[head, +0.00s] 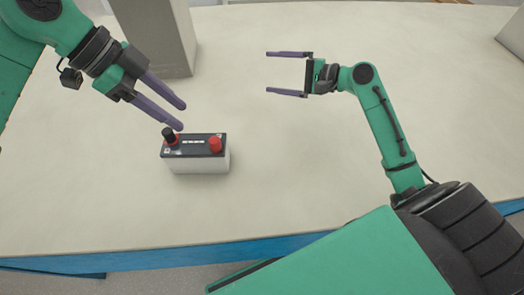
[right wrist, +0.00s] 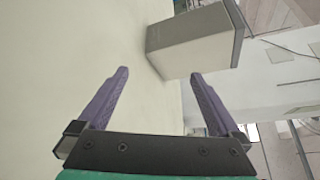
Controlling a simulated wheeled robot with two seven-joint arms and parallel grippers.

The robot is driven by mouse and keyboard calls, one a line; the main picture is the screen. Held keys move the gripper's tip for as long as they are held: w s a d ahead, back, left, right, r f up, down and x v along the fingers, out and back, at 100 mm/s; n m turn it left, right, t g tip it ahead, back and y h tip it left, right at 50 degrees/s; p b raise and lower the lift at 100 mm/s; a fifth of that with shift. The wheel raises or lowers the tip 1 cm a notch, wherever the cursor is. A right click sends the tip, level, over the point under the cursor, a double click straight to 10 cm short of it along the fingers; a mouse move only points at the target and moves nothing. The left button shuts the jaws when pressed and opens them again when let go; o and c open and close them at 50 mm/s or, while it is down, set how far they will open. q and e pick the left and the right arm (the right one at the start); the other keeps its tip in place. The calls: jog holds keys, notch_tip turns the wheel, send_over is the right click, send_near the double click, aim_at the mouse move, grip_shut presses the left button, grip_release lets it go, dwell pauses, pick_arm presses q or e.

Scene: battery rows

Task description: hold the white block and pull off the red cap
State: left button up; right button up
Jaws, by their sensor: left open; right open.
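The white block (head: 196,160) is a small battery with a black top, upright on the table left of centre in the head view. The red cap (head: 215,144) sits on the right part of its top. A black cap (head: 169,134) with a red base around it sits on the left part. My left gripper (head: 184,116) is open and empty, with its fingertips just above and behind the block's left half. My right gripper (head: 267,73) is open and empty, behind and to the right of the block, pointing left. The right wrist view shows its two fingers (right wrist: 160,72) apart with nothing between them.
A large grey box (head: 158,38) stands behind the block; it also shows in the right wrist view (right wrist: 195,45). Another grey object (head: 512,36) is at the far right edge. The pale table (head: 290,185) is clear around the block, with a blue front edge (head: 190,256).

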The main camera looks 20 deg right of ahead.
aim_at(204, 154)
jog(key=s+a+f+m+g+y, duration=0.1)
jog(key=s+a+f, duration=0.1)
jog(key=s+a+f+m+g+y, duration=0.1)
jog(key=s+a+f, duration=0.1)
jog(key=s+f, duration=0.1)
jog(key=s+a+f+m+g+y, duration=0.1)
jog(key=s+a+f, duration=0.1)
jog(key=s+a, duration=0.1)
jog(key=shift+f+m, duration=0.25)
jog(key=shift+m, duration=0.05)
jog(key=s+a+f+m+y, duration=0.1)
jog(key=s, duration=0.1)
jog(key=s+a+m+g+y, duration=0.1)
jog(key=s+m, duration=0.1)
jog(key=s, duration=0.1)
jog(key=s+a+f+m, duration=0.1)
jog(key=s+a, duration=0.1)
jog(key=shift+s+a+f+m+g+y, duration=0.1)
jog(key=shift+s+f+m+g+y, duration=0.1)
jog(key=shift+f+m+g+y, duration=0.15)
jog(key=x, duration=1.4)
jog(key=shift+w+a, duration=0.25)
jog(key=shift+w, duration=0.05)
grip_shut()
